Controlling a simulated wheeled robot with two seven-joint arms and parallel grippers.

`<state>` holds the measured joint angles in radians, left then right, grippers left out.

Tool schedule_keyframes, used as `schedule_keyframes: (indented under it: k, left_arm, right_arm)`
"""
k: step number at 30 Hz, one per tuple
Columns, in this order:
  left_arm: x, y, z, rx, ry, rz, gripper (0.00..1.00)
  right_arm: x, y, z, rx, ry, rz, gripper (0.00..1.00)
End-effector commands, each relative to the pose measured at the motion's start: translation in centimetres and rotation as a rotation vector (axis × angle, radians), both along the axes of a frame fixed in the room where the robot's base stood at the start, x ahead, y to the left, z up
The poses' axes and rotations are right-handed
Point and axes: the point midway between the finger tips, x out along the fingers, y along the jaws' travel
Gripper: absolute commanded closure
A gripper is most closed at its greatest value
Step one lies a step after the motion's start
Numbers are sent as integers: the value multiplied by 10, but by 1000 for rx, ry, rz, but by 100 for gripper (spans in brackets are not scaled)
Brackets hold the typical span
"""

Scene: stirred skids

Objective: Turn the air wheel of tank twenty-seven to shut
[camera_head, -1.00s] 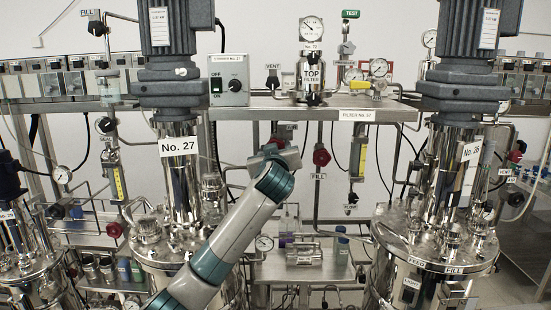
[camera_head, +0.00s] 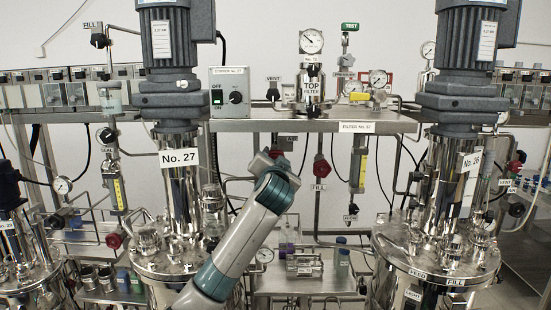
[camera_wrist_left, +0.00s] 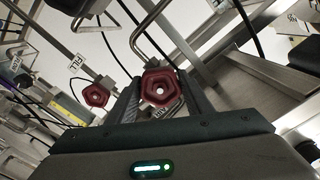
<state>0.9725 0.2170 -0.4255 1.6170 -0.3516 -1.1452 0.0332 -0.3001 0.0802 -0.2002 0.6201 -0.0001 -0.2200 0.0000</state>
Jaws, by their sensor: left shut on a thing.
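Tank No. 27 (camera_head: 178,197) stands left of centre in the head view, with its number label on the shiny column. My left arm reaches up beside it, and my left gripper (camera_head: 270,158) is at a red wheel (camera_head: 285,143) under the shelf. In the left wrist view my left gripper (camera_wrist_left: 161,92) has its two fingers on either side of the red air wheel (camera_wrist_left: 160,86), shut on it. A tag reading AIR (camera_wrist_left: 161,112) shows just below, partly hidden. My right gripper is in neither view.
Another red wheel (camera_head: 321,168), tagged FILL, hangs to the right; it shows left of my gripper in the wrist view (camera_wrist_left: 97,95). The filter shelf (camera_head: 270,126) runs above. Tank No. 26 (camera_head: 440,240) stands at right. The stirrer box (camera_head: 230,92) shows a green patch.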

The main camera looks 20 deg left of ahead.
Motion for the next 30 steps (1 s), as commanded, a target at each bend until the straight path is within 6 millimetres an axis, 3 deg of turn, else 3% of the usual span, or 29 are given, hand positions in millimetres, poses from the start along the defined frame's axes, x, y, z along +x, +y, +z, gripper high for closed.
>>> schedule_keyframes:
  k: [30]
  left_arm:
    - [0, 0, -1, 867, 252, -2, 76]
  right_arm:
    - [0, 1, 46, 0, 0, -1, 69]
